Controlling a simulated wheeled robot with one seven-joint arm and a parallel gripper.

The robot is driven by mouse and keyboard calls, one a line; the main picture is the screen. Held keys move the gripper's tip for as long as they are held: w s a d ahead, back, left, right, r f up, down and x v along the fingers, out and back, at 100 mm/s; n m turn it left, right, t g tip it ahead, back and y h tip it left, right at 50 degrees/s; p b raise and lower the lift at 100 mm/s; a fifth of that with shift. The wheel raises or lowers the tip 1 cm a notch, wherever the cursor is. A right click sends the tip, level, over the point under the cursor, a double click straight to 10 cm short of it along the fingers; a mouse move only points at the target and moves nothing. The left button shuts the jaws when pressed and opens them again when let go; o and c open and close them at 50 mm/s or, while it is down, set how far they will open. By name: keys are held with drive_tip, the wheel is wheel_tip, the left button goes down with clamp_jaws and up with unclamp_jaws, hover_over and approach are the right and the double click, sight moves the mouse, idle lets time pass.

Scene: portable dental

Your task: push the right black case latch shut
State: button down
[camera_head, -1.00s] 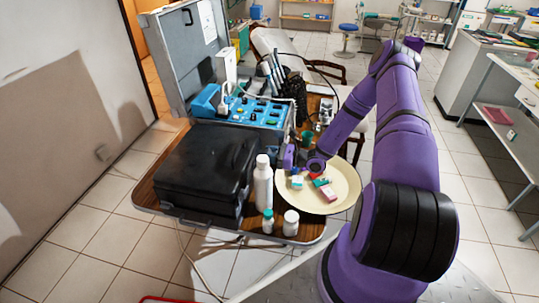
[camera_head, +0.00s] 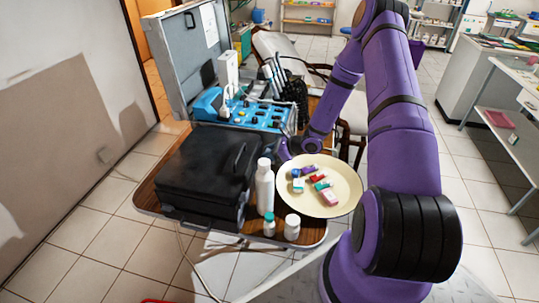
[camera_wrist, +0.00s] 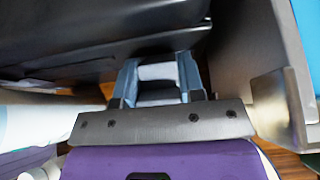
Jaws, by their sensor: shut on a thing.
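The black case (camera_head: 200,165) lies closed-looking on the wooden table, and its dark side fills the upper left of the wrist view (camera_wrist: 90,35). A thin dark loop (camera_head: 240,158) shows near its right edge; I cannot make out the right latch or its state. My gripper is down in the gap between the case and the blue-topped grey unit, its tips hidden in the head view. In the wrist view my gripper (camera_wrist: 158,75) has its blue-grey fingers either side of a pale grey part, which I cannot identify, close against the case.
A tall white bottle (camera_head: 264,188) and two small bottles stand at the table's front right. A cream tray (camera_head: 345,200) with several small coloured items is to their right. The blue-topped grey unit (camera_head: 262,116) stands behind the case, close to my gripper.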

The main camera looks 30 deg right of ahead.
idle(0.4)
drive_tip(key=c, duration=0.7)
unclamp_jaws()
drive_tip(key=v, duration=1)
drive_tip(key=shift+s+d+r, duration=0.2)
drive_tip(key=shift+r, duration=0.1)
drive_tip(key=shift+r, duration=0.1)
